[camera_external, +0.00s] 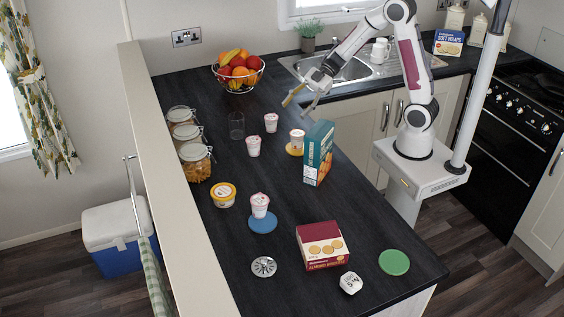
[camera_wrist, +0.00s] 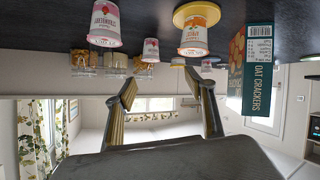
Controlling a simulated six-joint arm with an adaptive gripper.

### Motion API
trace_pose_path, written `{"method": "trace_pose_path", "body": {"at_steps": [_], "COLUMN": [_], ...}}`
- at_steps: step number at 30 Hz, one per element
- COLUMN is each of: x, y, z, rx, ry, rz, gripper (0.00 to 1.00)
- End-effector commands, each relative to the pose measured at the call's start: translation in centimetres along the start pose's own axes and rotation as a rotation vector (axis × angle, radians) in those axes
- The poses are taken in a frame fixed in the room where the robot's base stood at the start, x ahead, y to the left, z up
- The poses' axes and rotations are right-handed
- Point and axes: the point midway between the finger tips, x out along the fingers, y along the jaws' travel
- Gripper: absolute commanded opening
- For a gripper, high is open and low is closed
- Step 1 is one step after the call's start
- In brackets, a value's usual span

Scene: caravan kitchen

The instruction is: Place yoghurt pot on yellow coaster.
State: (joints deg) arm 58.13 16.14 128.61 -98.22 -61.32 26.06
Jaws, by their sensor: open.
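The yellow coaster (camera_external: 290,151) lies on the dark worktop, left of the teal cracker box. A yoghurt pot (camera_external: 297,137) with an orange-toned label stands upright on it. In the wrist view, which is upside down, this pot (camera_wrist: 194,38) and the yellow coaster (camera_wrist: 182,15) show at the top. Two pink-labelled yoghurt pots (camera_external: 271,122), (camera_external: 253,146) stand on the bare worktop nearby. Another pot (camera_external: 260,203) stands on the blue coaster (camera_external: 262,222). My gripper (camera_external: 300,103) is open and empty, above the worktop near the sink; its fingers also show in the wrist view (camera_wrist: 161,80).
The teal cracker box (camera_external: 318,153) stands right of the yellow coaster. A clear glass (camera_external: 236,126), fruit bowl (camera_external: 238,74) and jars (camera_external: 194,162) are to the left.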

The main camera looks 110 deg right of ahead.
Motion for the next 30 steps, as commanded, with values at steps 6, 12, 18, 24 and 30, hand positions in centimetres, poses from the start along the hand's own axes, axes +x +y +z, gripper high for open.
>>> {"method": "trace_pose_path", "body": {"at_steps": [6,12,18,24,30], "x": [0.9,0.3,-1.2,-3.3,-5.2], "y": [3.0,4.7,4.7,3.0,-0.3], "z": [-3.9,-7.1,-9.8,-11.4,-12.0], "rx": [-0.076,-0.093,-0.067,0.0,0.097], "ry": [-0.086,-0.154,-0.214,-0.272,-0.331], "rz": [0.197,0.364,0.499,0.594,0.635], "gripper": [0.55,0.55,0.55,0.55,0.55]}}
